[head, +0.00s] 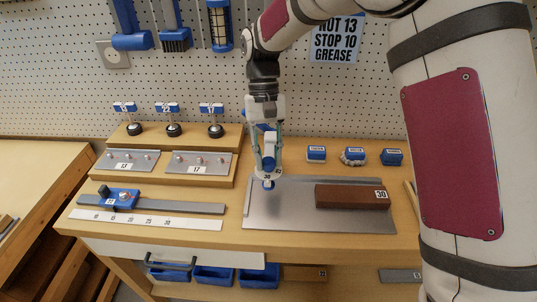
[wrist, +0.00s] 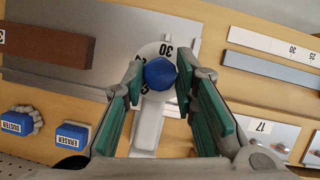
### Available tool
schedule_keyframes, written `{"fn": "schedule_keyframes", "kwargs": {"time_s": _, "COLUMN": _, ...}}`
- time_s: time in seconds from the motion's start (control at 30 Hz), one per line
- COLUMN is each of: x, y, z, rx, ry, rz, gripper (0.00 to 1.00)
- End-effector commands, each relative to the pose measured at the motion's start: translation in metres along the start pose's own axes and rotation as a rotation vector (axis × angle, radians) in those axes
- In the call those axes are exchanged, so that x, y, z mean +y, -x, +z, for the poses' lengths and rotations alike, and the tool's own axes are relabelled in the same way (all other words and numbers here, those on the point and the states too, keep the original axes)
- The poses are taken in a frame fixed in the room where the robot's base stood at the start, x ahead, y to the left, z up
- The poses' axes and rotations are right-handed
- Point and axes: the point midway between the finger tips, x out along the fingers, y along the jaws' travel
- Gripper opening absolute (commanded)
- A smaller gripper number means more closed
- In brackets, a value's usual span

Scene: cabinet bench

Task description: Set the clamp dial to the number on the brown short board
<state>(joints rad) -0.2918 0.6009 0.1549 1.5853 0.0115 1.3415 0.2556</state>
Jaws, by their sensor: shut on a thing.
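The clamp dial (wrist: 150,50) is a pale disc with dark numbers and a blue knob (wrist: 160,74) in its middle. A "30" shows near its edge in the wrist view; the other numbers are partly hidden by my fingers. My gripper (head: 268,164) is above the metal plate's left part, with its fingers shut on the blue knob. The brown short board (head: 345,197) lies on the right of the metal plate (head: 300,218) and bears a white "30" label at its right end. It also shows in the wrist view (wrist: 48,44). I cannot tell which number the dial's mark meets.
A blue stop (head: 118,197) sits on a grey rail behind a white number scale (head: 150,219) at the left. A wooden stand (head: 185,142) holds numbered plates and small signs. Labelled blue blocks (head: 316,153) stand behind the metal plate. Blue bins (head: 215,276) are below.

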Motion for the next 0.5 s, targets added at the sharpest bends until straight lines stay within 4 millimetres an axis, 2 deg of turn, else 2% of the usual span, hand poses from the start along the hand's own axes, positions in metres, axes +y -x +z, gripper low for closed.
{"fn": "schedule_keyframes", "kwargs": {"time_s": 0.5, "x": -0.0002, "y": -0.0010, "z": 0.0001, "rx": -0.002, "ry": 0.063, "rz": 0.026, "gripper": 0.00}}
